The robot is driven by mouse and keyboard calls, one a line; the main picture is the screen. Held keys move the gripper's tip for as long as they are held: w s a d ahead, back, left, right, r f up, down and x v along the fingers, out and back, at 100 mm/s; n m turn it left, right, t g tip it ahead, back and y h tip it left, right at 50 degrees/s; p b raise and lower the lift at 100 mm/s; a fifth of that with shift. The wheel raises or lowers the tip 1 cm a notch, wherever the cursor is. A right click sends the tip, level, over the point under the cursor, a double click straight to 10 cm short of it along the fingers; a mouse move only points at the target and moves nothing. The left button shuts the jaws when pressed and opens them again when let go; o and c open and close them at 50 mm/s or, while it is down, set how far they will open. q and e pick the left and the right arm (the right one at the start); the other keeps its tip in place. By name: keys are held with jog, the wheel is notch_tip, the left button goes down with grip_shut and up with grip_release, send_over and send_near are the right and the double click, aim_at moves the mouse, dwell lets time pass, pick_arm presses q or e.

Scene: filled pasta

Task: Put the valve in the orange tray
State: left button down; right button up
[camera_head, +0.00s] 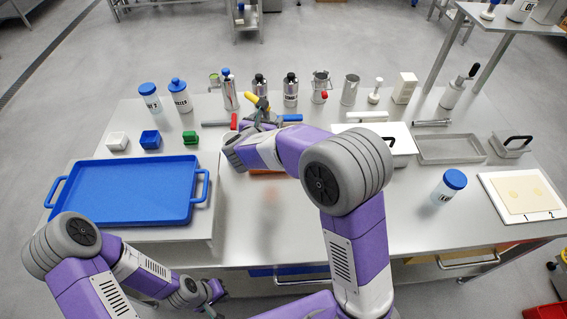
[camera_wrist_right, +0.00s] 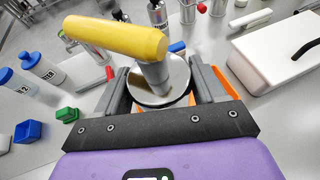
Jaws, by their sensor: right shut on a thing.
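The valve has a yellow handle (camera_head: 257,101) and a round metal body (camera_wrist_right: 178,78). My right gripper (camera_wrist_right: 160,84) is shut on the valve, with one finger on each side of the metal part; the yellow handle sticks up to the left in the right wrist view. The orange tray (camera_head: 266,173) is mostly hidden behind my right arm; an orange edge (camera_wrist_right: 224,82) shows beside the right finger in the wrist view. I cannot tell whether the valve touches the tray. My left gripper (camera_head: 214,292) hangs low at the table's front edge, away from the valve.
A large blue tray (camera_head: 125,217) lies left. Small white, blue and green boxes (camera_head: 192,138) stand behind it. Several bottles and canisters (camera_head: 290,92) line the back. A white lidded box (camera_head: 375,130), a metal tray (camera_head: 450,159) and a blue-capped jar (camera_head: 449,190) are right. The front middle table is clear.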

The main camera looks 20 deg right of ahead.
jog(key=w+f+m+h+b, duration=0.1)
jog(key=w+f+b, duration=0.2)
jog(key=f, duration=0.3)
jog(key=w+f+m+g+h+b, duration=0.1)
jog(key=w+f+b, duration=0.1)
jog(key=f, duration=0.5)
jog(key=shift+w+f+b, duration=0.25)
jog(key=shift+w+b, duration=0.15)
jog(key=shift+b, duration=0.2)
jog(key=shift+f, duration=0.1)
jog(key=shift+f, duration=0.15)
jog(key=o, duration=1.5)
jog(key=shift+c, duration=0.2)
jog(key=shift+g, duration=0.3)
jog(key=p+v, duration=0.2)
jog(key=v, duration=1)
